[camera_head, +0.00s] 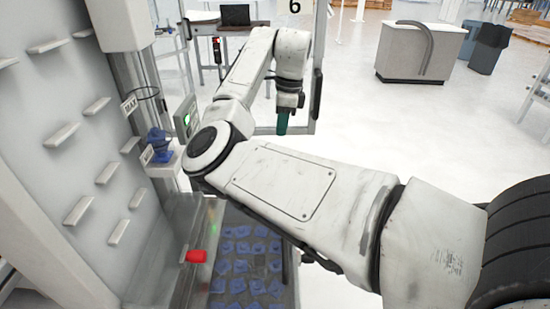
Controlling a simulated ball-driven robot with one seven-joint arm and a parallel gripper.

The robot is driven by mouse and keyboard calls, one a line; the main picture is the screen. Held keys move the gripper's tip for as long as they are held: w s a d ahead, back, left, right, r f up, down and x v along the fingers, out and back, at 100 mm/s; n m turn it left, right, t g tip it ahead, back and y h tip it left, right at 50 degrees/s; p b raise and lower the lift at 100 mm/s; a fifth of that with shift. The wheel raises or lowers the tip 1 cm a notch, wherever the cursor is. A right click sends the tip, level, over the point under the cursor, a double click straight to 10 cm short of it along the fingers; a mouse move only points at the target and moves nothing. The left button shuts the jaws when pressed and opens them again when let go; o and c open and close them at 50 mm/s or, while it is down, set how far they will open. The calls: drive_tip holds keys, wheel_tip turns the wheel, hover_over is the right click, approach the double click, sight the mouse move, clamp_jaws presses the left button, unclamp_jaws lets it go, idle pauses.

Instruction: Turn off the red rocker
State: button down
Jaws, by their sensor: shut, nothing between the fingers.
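A small red piece (197,256), which looks like the red rocker, sits at the lower left on the grey machine edge, beside a tray of blue parts. Its on or off position cannot be read at this size. My white arm reaches in from the lower right, bends near the machine, and folds back up. My gripper (283,122), with a dark wrist and narrow green end, points down in the upper middle. It is shut and empty, well above and right of the red piece in the picture, and apart from it.
The tray (284,294) of several blue parts lies under my arm. A pegged grey panel (60,95) stands at left, with a small green-lit control box (187,118) near my elbow. A counter (420,55) and bins stand at back right.

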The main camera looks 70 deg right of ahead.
drive_tip(key=f, duration=0.4)
drive_tip(key=w+f+p, duration=0.1)
drive_tip(key=f, duration=0.4)
drive_tip(key=f+p, duration=0.1)
drive_tip(key=f, duration=0.3)
drive_tip(key=shift+w+a+f, duration=0.25)
drive_tip(key=shift+a+f, duration=0.05)
drive_tip(key=shift+f, duration=0.1)
